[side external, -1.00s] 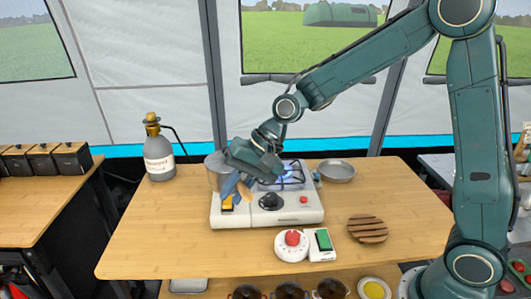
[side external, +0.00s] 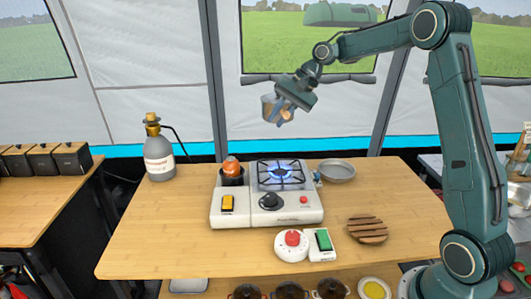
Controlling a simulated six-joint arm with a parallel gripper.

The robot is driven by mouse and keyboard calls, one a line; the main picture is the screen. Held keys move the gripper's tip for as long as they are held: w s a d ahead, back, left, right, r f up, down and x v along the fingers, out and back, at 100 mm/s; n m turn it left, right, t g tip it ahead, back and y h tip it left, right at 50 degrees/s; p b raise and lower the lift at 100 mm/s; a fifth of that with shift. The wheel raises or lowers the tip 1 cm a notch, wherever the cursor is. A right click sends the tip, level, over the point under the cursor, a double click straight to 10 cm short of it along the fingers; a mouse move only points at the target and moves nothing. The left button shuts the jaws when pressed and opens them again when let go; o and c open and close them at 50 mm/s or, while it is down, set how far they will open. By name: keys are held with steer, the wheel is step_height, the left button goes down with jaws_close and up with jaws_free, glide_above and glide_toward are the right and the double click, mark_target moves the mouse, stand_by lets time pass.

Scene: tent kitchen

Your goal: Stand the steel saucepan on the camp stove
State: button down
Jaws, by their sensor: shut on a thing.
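The steel saucepan (side external: 267,106) hangs in the air well above the worktop, in front of the tent wall. My gripper (side external: 282,109) is shut on it at its wood-coloured handle; the fingers hide part of the pan. The pan looks roughly upright, though its exact tilt is hard to tell. The white camp stove (side external: 290,216) stands on the table below. Its burner, at the stove's right rear, is lit with a blue flame under a bare black grate (side external: 281,172). The pan is above this grate and a little to its left.
An orange-topped canister (side external: 231,167) sits in the stove's left part. A grey bottle (side external: 159,157) stands at left, a shallow metal dish (side external: 337,171) right of the stove.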

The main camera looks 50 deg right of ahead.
steer(key=shift+d+r, duration=0.2)
steer(key=shift+d, duration=0.65)
step_height(320, 180, down, 16)
steer(key=shift+r, duration=0.15)
steer(key=shift+f, duration=2.15)
steer(key=shift+f, duration=0.1)
steer(key=c, duration=1.3)
jaws_free()
steer(key=shift+f, duration=0.1)
steer(key=shift+c, duration=0.2)
